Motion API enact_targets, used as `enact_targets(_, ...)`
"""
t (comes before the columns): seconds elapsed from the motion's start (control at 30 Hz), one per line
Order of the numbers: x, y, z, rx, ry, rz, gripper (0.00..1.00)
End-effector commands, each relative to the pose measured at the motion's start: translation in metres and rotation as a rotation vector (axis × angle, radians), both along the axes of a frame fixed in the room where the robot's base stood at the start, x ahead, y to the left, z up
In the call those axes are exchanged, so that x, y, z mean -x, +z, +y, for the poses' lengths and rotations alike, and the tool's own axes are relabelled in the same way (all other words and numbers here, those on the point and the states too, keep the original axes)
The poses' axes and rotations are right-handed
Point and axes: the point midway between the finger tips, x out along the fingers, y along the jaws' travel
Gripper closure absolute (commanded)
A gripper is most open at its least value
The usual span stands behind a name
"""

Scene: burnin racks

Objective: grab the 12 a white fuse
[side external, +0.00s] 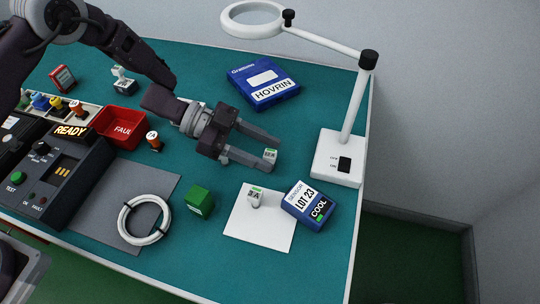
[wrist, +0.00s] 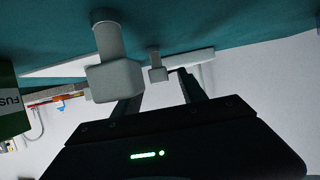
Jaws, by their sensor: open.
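My gripper (side external: 277,151) is open, its two fingers spread, low over the teal table right of its middle. The wrist view, which looks upside down, shows a large pale fuse (wrist: 114,80) by the left finger and a smaller one (wrist: 157,72) between the fingers. I cannot match these two surely with the side view.
A white sheet (side external: 245,226), a blue sensor box (side external: 306,205) and a green box (side external: 199,202) lie near the fuses. The magnifier lamp base (side external: 330,160) stands right of the gripper. A blue Hovrin box (side external: 262,83) lies behind. A white cable coil (side external: 145,220) is left.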

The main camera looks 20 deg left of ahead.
Motion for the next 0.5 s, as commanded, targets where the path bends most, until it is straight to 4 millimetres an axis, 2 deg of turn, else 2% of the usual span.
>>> enact_targets(0.1, -0.0003, -0.0065, -0.0135, -0.002, 0.000, 0.001, 0.51)
enact_targets(0.33, -0.0009, -0.0070, -0.0153, -0.002, 0.004, 0.001, 0.51)
enact_targets(0.5, -0.0010, -0.0068, -0.0151, -0.002, 0.003, 0.000, 0.84)
